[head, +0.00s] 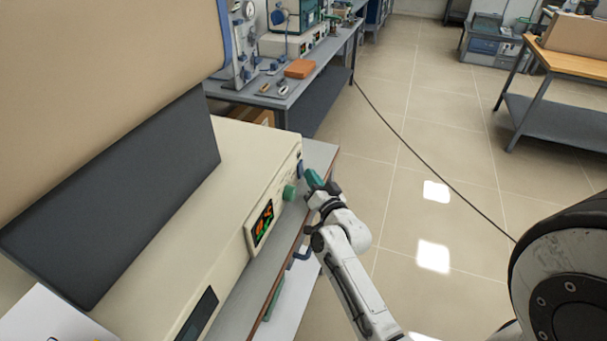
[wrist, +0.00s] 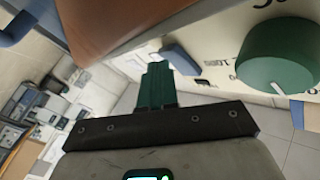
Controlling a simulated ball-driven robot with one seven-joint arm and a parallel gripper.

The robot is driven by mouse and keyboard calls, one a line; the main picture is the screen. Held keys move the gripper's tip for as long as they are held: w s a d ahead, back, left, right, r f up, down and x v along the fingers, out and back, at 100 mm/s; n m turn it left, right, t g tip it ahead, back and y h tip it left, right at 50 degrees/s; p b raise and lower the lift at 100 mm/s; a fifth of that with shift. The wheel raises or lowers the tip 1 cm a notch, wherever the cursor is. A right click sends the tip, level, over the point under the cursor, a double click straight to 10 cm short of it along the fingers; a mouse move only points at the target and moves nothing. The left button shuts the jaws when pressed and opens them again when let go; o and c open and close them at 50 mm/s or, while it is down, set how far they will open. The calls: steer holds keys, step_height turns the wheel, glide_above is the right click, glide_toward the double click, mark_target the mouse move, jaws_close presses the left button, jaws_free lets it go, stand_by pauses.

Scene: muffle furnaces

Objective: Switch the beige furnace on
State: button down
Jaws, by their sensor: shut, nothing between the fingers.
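The beige furnace (head: 255,165) fills the left of the head view, with its control panel facing right. On the panel are a lit display (head: 261,222), a green knob (head: 290,192) and a blue switch (head: 300,169) near the far end. In the wrist view the blue switch (wrist: 181,59) lies just right of my fingertips, and the green knob (wrist: 280,57) is farther right. My gripper (head: 313,177) is shut and empty, its green fingers (wrist: 156,84) pointing at the panel beside the switch. I cannot tell whether they touch it.
The furnace stands on a grey bench (head: 322,156) with a narrow strip free before the panel. Another bench (head: 285,95) behind holds instruments and an orange block (head: 300,68). A wooden-topped table (head: 570,62) is at right. A cable (head: 420,155) crosses the otherwise open tiled floor.

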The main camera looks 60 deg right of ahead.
steer(key=shift+w+a+b, duration=0.2)
steer(key=shift+w+b, duration=0.05)
steer(key=shift+b, duration=0.1)
steer(key=shift+s+r, duration=0.2)
steer(key=shift+s+d+f+b, duration=0.1)
steer(key=shift+s+f+b, duration=0.15)
steer(key=shift+s+b, duration=0.7)
steer(key=s+b, duration=0.1)
steer(key=s+r+b, duration=0.1)
steer(key=s+b, duration=0.1)
steer(key=shift+s+d, duration=0.2)
steer(key=shift+s, duration=0.1)
